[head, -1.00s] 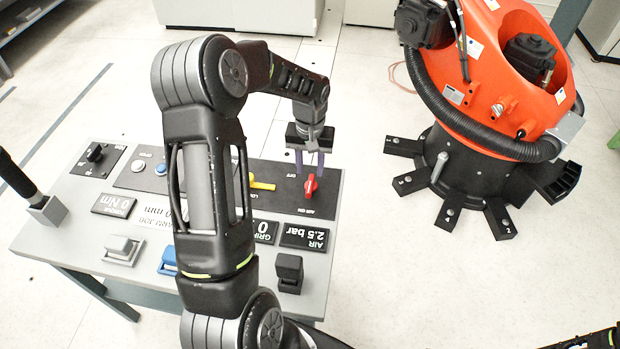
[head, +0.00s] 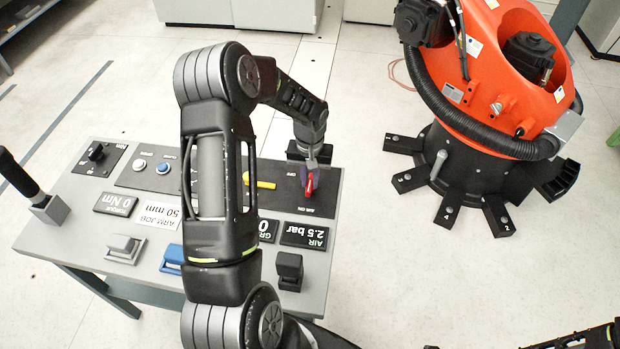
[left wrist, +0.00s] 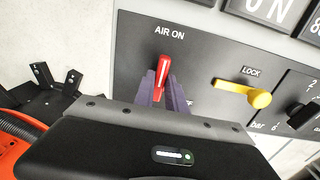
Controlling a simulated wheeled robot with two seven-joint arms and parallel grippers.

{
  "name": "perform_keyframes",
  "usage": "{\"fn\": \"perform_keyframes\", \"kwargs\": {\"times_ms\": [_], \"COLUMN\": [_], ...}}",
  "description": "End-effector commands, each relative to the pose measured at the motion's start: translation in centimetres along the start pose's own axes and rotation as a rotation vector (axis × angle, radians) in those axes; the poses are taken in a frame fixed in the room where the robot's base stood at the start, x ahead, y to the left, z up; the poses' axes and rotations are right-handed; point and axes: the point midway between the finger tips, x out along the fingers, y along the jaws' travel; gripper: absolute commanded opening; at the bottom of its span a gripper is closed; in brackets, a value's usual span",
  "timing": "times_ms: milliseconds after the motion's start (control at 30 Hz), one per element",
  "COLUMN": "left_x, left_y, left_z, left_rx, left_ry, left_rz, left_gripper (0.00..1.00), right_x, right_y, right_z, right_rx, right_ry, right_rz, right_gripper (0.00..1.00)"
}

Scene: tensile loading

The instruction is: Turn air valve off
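The air valve's red handle (head: 309,186) is on the dark panel at the right end of the bench. In the left wrist view the handle (left wrist: 163,72) points at the "AIR ON" label. My left gripper (head: 311,172) is over the valve, its purple fingers one on each side of the handle. They are close together and look shut on it; the fingers (left wrist: 163,88) partly cover the handle's lower part. The "OFF" label beside the valve is partly hidden by the gripper in the wrist view. My right gripper is not in view.
A yellow lock lever (head: 262,184) lies just left of the valve. The air display (head: 304,235) reads 2.5 bar. A black block (head: 289,270) stands near the front edge. An orange robot (head: 490,70) on a black base stands right of the bench, across free floor.

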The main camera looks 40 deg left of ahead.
Motion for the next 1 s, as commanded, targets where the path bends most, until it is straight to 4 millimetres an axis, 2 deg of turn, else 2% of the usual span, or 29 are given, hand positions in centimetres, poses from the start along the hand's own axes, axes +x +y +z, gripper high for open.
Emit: {"fn": "perform_keyframes", "kwargs": {"times_ms": [33,167,667,1000], "left_x": [-0.01,-0.02,-0.02,0.09], "left_y": [0.00,0.00,0.00,-0.14], "left_z": [0.00,0.00,0.00,-0.05], "left_rx": [0.000,0.000,0.005,0.102], "left_ry": [0.000,0.000,0.000,0.002], "left_rz": [0.000,0.000,0.000,0.000], "left_gripper": [0.11,0.00,0.00,0.00], "right_x": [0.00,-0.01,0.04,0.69], "right_y": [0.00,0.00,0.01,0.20], "right_z": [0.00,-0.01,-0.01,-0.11], "right_rx": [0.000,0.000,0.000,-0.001], "right_ry": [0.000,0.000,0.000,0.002], "right_rz": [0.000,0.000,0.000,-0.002], "right_gripper": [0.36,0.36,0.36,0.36]}}
